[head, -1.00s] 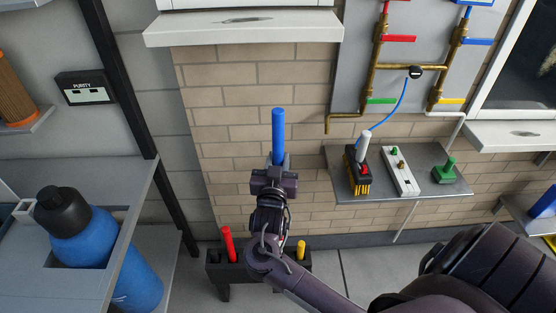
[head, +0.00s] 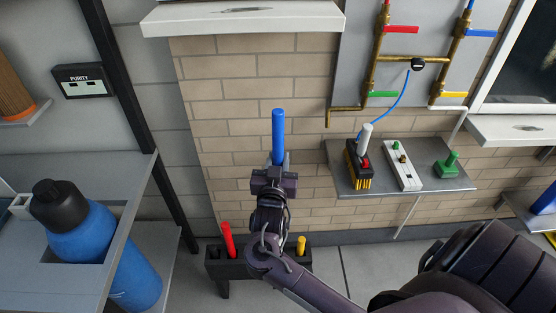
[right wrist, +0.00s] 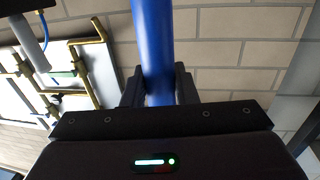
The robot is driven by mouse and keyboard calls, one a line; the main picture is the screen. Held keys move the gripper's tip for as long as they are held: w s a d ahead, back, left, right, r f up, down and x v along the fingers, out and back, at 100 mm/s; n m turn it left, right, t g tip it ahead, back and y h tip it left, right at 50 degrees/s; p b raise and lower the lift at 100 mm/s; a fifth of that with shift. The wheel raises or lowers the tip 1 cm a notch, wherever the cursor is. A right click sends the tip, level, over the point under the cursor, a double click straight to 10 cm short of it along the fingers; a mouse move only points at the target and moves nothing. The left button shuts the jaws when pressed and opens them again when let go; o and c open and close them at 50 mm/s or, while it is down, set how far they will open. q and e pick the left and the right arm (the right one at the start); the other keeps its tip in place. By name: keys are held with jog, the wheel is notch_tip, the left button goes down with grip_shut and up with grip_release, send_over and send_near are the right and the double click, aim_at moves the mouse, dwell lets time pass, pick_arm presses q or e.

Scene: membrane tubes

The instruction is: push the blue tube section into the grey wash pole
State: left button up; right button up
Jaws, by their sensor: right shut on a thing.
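The blue tube section (head: 278,135) stands roughly upright, held at its lower part by my right gripper (head: 277,165). In the right wrist view the blue tube (right wrist: 153,45) rises between the two dark fingers of the right gripper (right wrist: 160,88), which are shut on it. A short light grey pole (head: 365,134), which I take for the wash pole, stands on the small grey shelf to the right, by a brush with yellow bristles (head: 359,178). The tube and the pole are apart. My left gripper is not in view.
The grey shelf (head: 428,180) also bears a white strip with knobs (head: 403,167) and a green piece (head: 448,164). Brass pipes (head: 415,63) and a thin blue hose are above. A black rack (head: 224,274) holds a red and a yellow tube below. A blue bottle (head: 88,235) is left.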

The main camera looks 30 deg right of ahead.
jog(key=shift+f, duration=0.25)
jog(key=o, duration=1.1)
jog(key=shift+s+a, duration=0.1)
jog(key=b+v, duration=0.1)
jog(key=v, duration=0.6)
jog(key=shift+s+a, duration=0.2)
